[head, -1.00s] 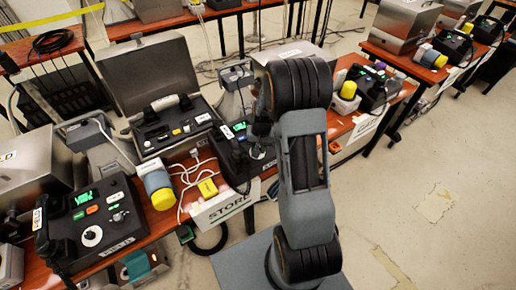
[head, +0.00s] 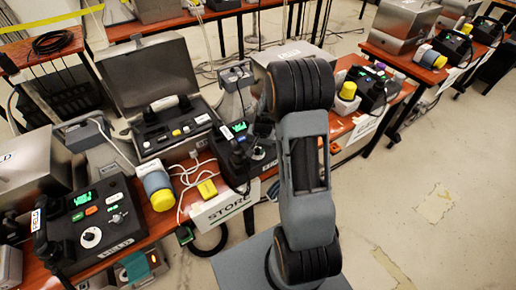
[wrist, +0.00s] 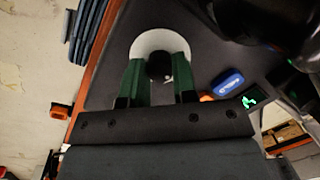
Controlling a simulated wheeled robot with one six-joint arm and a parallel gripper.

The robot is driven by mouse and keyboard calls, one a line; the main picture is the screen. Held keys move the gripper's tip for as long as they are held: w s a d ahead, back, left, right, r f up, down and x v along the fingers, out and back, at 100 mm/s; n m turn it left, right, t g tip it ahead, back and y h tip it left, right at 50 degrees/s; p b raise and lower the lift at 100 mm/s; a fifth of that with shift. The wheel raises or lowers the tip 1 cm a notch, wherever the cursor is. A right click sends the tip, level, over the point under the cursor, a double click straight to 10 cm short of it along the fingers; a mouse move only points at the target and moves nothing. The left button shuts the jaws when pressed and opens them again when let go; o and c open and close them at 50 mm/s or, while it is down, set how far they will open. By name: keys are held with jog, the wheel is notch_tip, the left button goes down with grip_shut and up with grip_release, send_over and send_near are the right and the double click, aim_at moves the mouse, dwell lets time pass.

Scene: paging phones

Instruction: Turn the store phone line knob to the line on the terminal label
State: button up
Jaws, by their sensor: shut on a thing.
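The store phone (head: 238,150) is a dark desk unit with a lit green screen (head: 239,127), partly hidden behind my arm in the head view. Its knob shows in the wrist view as a black grip (wrist: 158,66) on a round white dial (wrist: 160,40). My gripper (wrist: 158,70) has its two green fingers on either side of the black grip, shut on it. A white STORE sign (head: 222,207) hangs at the table's front edge. The dial's line markings and any line number on a label are too small to read.
A field phone (head: 98,225) stands at the left, with a yellow-capped jar (head: 158,186) beside it. An open grey case (head: 155,75) stands behind. Open floor (head: 420,200) is at the right.

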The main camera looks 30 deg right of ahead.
jog(key=o, duration=0.9)
jog(key=shift+o, duration=0.2)
notch_tip(320, 180, up, 14)
jog(key=d, duration=0.2)
jog(key=shift+s, duration=0.35)
jog(key=shift+f, duration=0.15)
